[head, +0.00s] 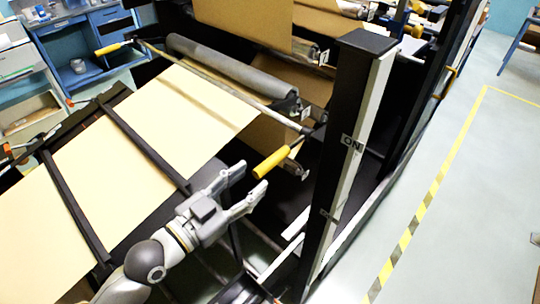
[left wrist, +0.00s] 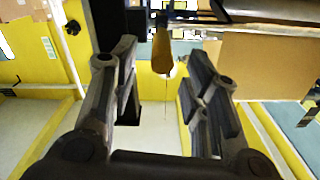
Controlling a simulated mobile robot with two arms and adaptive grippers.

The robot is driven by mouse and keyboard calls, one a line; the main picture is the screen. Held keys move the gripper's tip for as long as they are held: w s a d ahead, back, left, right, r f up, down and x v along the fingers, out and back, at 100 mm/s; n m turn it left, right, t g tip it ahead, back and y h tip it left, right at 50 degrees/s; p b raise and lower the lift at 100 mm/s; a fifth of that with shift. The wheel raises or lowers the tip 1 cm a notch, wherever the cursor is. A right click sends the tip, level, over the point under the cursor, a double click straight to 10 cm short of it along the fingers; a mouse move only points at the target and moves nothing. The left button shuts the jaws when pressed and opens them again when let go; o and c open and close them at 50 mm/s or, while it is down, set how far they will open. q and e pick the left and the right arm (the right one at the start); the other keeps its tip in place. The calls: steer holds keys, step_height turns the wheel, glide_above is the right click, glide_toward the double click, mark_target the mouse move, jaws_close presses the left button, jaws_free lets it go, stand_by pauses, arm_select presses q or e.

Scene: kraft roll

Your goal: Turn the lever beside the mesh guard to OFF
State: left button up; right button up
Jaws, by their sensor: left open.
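The lever's yellow grip (head: 272,162) sticks out to the left of the black post, pointing down and left. My left gripper (head: 251,179) is open and empty, its fingertips just below and left of the grip's end. In the left wrist view the yellow grip (left wrist: 162,50) shows end-on between and beyond the open fingers (left wrist: 160,85); I see no contact. An ON label (head: 352,144) is on the post beside the lever; a lower label (head: 327,214) is too small to read. I cannot make out a mesh guard. My right gripper is not in view.
The black and white post (head: 345,160) stands right of the lever. A grey roller (head: 230,66) and kraft paper web (head: 180,115) lie to the left. Another yellow handle (head: 109,48) is at the far left. Floor with a striped line (head: 415,220) is clear at right.

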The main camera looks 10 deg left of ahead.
mark_target(272, 162)
arm_select(q)
steer(key=x, duration=0.1)
steer(key=p+x, duration=0.1)
steer(key=x, duration=0.1)
steer(key=shift+w+d+r, duration=0.1)
steer(key=shift+w+r, duration=0.15)
steer(key=shift+w, duration=0.05)
steer(key=x, duration=0.1)
steer(key=p+x, duration=0.1)
steer(key=x, duration=0.1)
steer(key=shift+w+d+f, duration=0.15)
steer(key=shift+w+f, duration=0.05)
steer(key=shift+w, duration=0.05)
steer(key=shift+w+d+p, duration=0.2)
steer(key=shift+w+p, duration=0.1)
steer(key=shift+w+d+f, duration=0.1)
steer(key=shift+w+d, duration=0.1)
steer(key=shift+a, duration=0.1)
steer(key=shift+c, duration=0.2)
steer(key=c, duration=0.5)
jaws_close()
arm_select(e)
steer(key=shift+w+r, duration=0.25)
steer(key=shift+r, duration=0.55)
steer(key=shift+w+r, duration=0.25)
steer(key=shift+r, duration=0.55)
